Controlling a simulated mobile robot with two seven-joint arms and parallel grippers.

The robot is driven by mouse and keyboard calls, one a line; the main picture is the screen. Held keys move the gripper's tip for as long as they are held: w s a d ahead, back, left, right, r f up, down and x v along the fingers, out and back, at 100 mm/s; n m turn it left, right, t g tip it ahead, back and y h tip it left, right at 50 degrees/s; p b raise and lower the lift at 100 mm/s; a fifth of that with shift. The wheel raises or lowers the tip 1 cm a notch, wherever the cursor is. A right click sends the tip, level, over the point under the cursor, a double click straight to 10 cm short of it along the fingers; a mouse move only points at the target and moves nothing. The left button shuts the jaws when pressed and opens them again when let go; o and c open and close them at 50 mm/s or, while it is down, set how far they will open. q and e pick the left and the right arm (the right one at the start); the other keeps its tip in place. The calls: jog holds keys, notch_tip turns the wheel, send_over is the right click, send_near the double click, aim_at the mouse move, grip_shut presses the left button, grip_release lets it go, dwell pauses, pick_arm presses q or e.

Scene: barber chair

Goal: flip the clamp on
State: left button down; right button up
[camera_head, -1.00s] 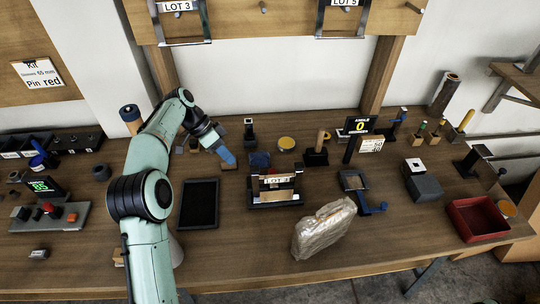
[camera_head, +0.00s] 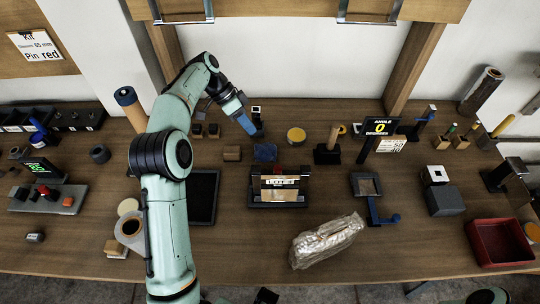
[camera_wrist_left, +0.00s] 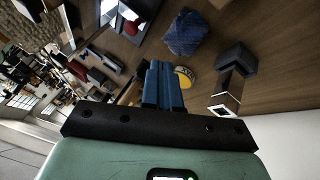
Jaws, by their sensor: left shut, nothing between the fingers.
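My left gripper (camera_head: 250,128) has blue fingers and is over the back middle of the bench. In the left wrist view its fingers (camera_wrist_left: 163,86) are together and empty. A small dark upright fixture with a white top (camera_head: 256,110) is just beyond the fingertips; I cannot tell if they touch. A dark block with a bright metal plate (camera_wrist_left: 235,62) is right of the fingers in the wrist view, apart from them. A frame-like device with a blue handle (camera_head: 382,216) lies right of centre. I cannot tell for sure which fixture is the clamp. My right gripper is not seen.
A blue cloth (camera_head: 265,152) and a yellow tin (camera_head: 296,135) lie close by the gripper. A wooden-handled tool in a black stand (camera_head: 328,152), an angle display (camera_head: 379,127) and a LOT 3 holder (camera_head: 279,205) are further right or nearer. A plastic-wrapped pack (camera_head: 327,240) lies in front.

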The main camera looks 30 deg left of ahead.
pick_arm(q)
jog(key=b+x, duration=0.1)
jog(key=x, duration=0.8)
jog(key=shift+s, duration=0.1)
jog(key=shift+s+d+f+b, duration=0.15)
jog(key=shift+s+d, duration=0.2)
jog(key=shift+d, duration=0.25)
jog(key=shift+s+d+f+b, duration=0.15)
jog(key=shift+s+d, duration=0.2)
jog(key=shift+d, duration=0.3)
jog(key=shift+s+d, duration=0.3)
jog(key=shift+d, duration=0.15)
